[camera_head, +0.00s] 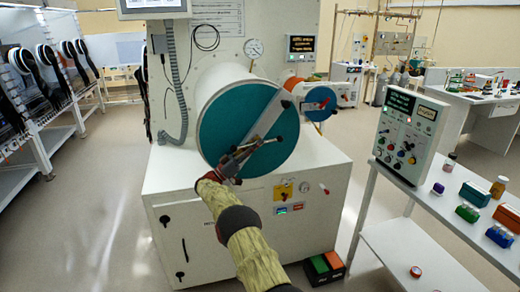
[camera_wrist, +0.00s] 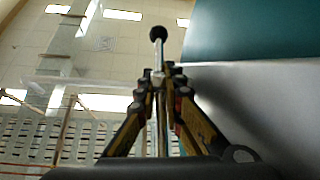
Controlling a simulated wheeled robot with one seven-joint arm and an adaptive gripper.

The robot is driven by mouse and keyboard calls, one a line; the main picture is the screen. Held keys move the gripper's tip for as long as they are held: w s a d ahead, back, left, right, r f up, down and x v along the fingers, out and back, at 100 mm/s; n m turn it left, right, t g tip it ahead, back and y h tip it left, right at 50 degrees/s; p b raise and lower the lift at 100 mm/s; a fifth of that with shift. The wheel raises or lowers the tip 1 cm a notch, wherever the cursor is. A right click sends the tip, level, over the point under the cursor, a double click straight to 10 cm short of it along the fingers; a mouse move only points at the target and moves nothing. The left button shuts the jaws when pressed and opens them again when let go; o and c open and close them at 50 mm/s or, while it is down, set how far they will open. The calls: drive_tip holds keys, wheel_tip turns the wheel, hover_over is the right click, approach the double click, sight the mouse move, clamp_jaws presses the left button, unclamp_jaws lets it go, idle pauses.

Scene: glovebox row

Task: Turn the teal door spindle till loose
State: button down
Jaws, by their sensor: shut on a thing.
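The large round teal door (camera_head: 222,122) closes the end of a white cylinder on the cabinet. A grey bar (camera_head: 262,122) runs diagonally across it. The spindle handle (camera_head: 266,141) sits in front of the bar, a thin rod with dark ends. My gripper (camera_head: 232,163) is at the door's lower left part, by the handle. In the wrist view my gripper (camera_wrist: 160,80) is shut on the thin metal spindle rod, whose black ball end (camera_wrist: 158,33) sticks out beyond the fingertips. The teal door (camera_wrist: 255,32) and grey bar (camera_wrist: 250,90) fill the right side. The spindle's centre is hard to make out.
A small blue round door (camera_head: 320,98) with an orange part (camera_head: 292,83) is right of the teal door. A control box (camera_head: 408,136) and several bottles and blocks stand on the white table (camera_head: 445,208) at right. A bin (camera_head: 324,266) sits on the floor. Floor at left is clear.

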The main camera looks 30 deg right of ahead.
drive_tip(key=shift+f, duration=0.15)
idle(0.3)
drive_tip(key=c, duration=2.2)
unclamp_jaws()
drive_tip(key=v, duration=1.2)
